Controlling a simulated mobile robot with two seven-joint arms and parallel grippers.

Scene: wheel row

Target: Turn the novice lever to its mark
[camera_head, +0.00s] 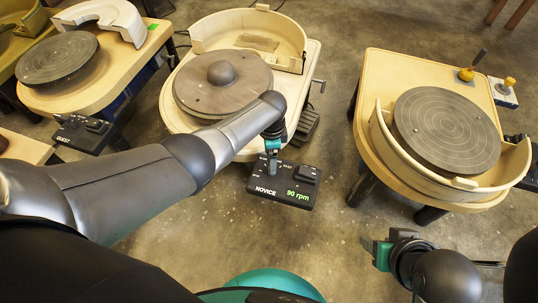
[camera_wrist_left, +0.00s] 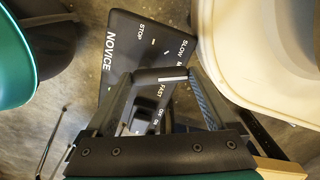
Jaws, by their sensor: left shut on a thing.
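The novice control box (camera_head: 285,188) is dark, with white NOVICE lettering and a green "90 rpm" readout. It stands in front of the middle wheel. My left gripper (camera_head: 272,168) reaches down onto its top. In the left wrist view my left gripper (camera_wrist_left: 160,85) is shut on the novice lever (camera_wrist_left: 160,74), a dark bar with a white line. STOP, SLOW and FAST labels show around it on the box (camera_wrist_left: 135,35). Small ticks lie beyond the lever; which one is its mark I cannot tell. My right gripper (camera_head: 375,252) hangs low at the right, away from the box; its opening is unclear.
The middle wheel (camera_head: 222,85) carries a dark lump and stands behind my left forearm. A guest wheel (camera_head: 58,58) with its own box (camera_head: 84,134) is at the left. Another wheel (camera_head: 446,130) is at the right. Bare floor lies around the novice box.

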